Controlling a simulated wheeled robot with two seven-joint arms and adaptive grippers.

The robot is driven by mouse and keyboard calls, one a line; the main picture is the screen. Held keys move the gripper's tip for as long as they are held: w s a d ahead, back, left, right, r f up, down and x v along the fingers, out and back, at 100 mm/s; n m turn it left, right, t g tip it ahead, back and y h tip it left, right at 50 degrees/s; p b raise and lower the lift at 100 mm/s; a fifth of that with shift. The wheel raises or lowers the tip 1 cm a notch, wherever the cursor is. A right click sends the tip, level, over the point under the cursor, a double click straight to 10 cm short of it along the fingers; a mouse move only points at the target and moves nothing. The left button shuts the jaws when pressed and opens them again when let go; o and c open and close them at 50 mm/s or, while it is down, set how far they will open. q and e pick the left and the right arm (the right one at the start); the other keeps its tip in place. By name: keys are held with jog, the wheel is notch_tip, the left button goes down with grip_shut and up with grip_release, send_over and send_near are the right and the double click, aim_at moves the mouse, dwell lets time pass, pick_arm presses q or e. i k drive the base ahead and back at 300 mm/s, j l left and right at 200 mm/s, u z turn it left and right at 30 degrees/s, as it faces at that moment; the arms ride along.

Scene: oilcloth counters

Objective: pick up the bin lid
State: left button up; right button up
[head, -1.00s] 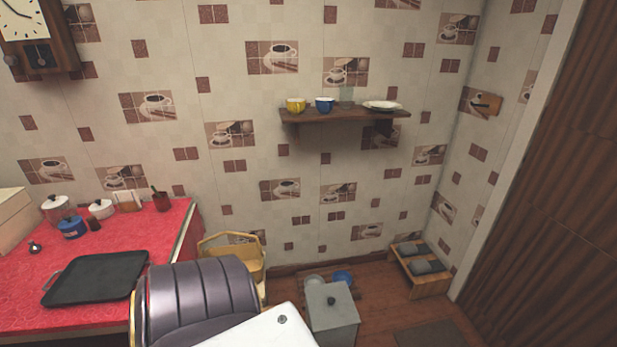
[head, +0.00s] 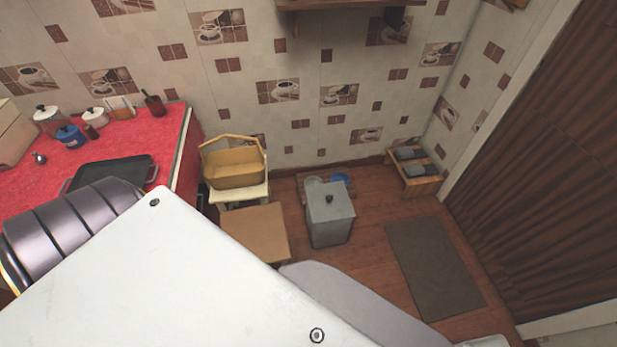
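A grey square bin (head: 331,222) stands on the wooden floor near the back wall. Its flat grey lid (head: 330,199) lies on top, with a small dark knob (head: 329,199) in the middle. Neither of my grippers shows in the head view. White and dark parts of my own body fill the lower left and lower middle of the view. Nothing touches the bin or its lid.
A yellow wooden carrier (head: 235,175) stands on a small stool left of the bin, behind a brown box (head: 256,232). Blue and pale bowls (head: 340,179) sit behind the bin. A low shoe rack (head: 416,172) and a floor mat (head: 434,268) are to the right. A red counter (head: 110,135) is at left.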

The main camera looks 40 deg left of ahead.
aim_at(326, 202)
jog(key=u, duration=0.9)
jog(key=i+l, duration=0.15)
jog(key=l+z, duration=0.05)
